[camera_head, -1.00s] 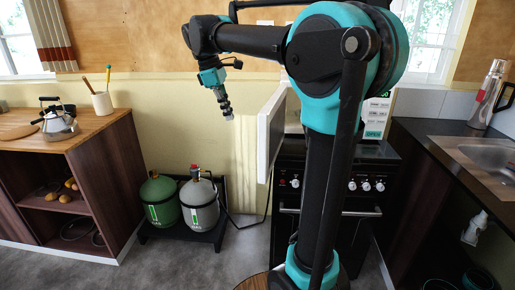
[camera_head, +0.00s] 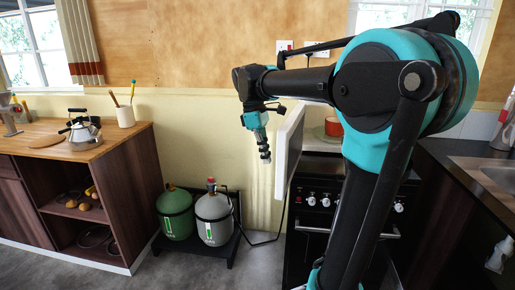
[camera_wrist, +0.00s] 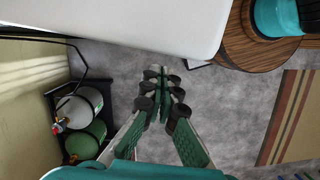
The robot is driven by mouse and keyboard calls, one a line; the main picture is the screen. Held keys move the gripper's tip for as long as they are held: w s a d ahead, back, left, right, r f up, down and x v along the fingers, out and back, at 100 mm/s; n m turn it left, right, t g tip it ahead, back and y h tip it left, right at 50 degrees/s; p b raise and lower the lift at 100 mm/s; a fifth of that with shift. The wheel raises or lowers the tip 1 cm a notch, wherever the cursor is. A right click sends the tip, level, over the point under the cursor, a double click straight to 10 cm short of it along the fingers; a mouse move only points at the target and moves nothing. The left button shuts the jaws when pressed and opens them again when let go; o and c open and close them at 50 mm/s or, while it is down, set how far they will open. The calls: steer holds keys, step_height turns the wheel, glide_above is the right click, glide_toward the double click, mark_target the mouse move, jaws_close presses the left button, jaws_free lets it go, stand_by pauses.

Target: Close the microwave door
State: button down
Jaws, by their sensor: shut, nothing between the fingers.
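The microwave door (camera_head: 290,145) is a white panel standing open, seen nearly edge-on in the head view, left of the black stove. It also fills the top of the wrist view (camera_wrist: 130,22). The microwave body is mostly hidden behind my arm. My gripper (camera_head: 266,160) points down, just left of the door, on its outer side. A small gap seems to lie between them, though contact is hard to tell. In the wrist view, my gripper (camera_wrist: 160,85) has its fingers together and empty.
A green gas cylinder (camera_head: 175,212) and a grey one (camera_head: 213,218) stand on a dark floor stand at left. A black stove (camera_head: 318,215) is below the door. A wooden counter (camera_head: 100,146) with a kettle (camera_head: 82,132) is farther left.

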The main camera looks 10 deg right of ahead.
steer(key=shift+s+d, duration=0.3)
steer(key=shift+d, duration=0.4)
